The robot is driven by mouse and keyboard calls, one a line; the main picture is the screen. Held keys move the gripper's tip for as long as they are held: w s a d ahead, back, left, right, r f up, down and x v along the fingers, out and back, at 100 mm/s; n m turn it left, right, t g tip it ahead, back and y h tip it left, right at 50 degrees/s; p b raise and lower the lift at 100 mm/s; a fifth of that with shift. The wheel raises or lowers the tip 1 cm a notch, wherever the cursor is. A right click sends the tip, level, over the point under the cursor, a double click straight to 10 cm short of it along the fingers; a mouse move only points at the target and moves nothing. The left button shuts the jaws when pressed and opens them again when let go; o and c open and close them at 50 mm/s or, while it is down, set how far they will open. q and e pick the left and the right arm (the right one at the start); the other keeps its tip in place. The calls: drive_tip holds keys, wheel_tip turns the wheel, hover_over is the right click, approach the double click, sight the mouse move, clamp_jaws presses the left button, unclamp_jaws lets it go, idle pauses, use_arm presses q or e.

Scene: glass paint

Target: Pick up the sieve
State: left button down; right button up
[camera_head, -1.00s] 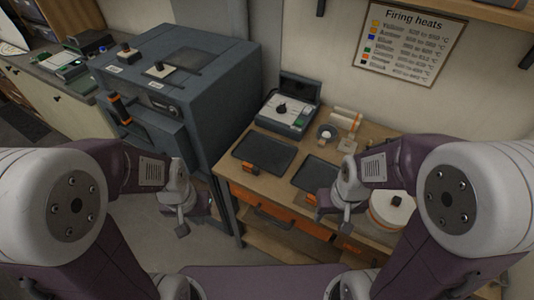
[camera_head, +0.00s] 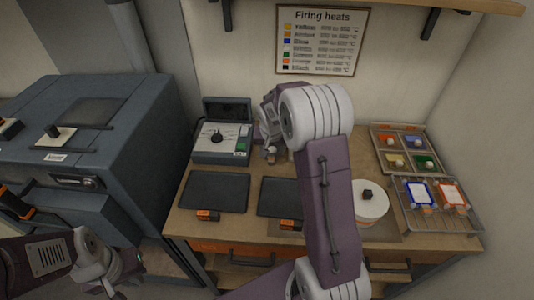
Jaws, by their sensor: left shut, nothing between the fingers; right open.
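I cannot clearly make out the sieve; the bench area right of the controller box is mostly hidden behind my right arm. My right gripper (camera_head: 271,153) is over the back of the bench, just right of the controller box (camera_head: 222,140). It is small and partly hidden by its own wrist; it looks open, and I cannot tell whether it touches anything. My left gripper (camera_head: 122,280) is low at the left, in front of the kiln and away from the bench top. It is shut and empty.
Two dark trays (camera_head: 214,191) lie along the bench front, the right one partly behind my arm. A round white pot (camera_head: 369,207) with a black knob stands right of my arm. A sectioned tray (camera_head: 406,139) and a wire rack (camera_head: 406,199) are further right. The kiln (camera_head: 90,120) fills the left.

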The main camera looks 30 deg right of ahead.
sight(271, 160)
drive_tip(key=shift+s+d+f, duration=0.1)
drive_tip(key=shift+d+f, duration=0.05)
drive_tip(key=shift+f, duration=0.75)
drive_tip(key=shift+w+a+f, duration=0.25)
drive_tip(key=shift+w+f, duration=0.65)
drive_tip(key=shift+w, duration=0.05)
drive_tip(key=shift+w+d+f, duration=0.1)
drive_tip(key=shift+f, duration=0.05)
drive_tip(key=x, duration=0.3)
drive_tip(key=p+x, duration=0.1)
drive_tip(key=shift+s+d+f, duration=0.15)
drive_tip(key=shift+s+f, duration=0.15)
drive_tip(key=shift+s, duration=0.05)
drive_tip(key=shift+w+f, duration=0.15)
drive_tip(key=shift+w, duration=0.1)
drive_tip(key=shift+s, duration=0.2)
clamp_jaws()
use_arm(q)
drive_tip(key=shift+a+r, duration=0.2)
drive_tip(key=shift+r, duration=0.4)
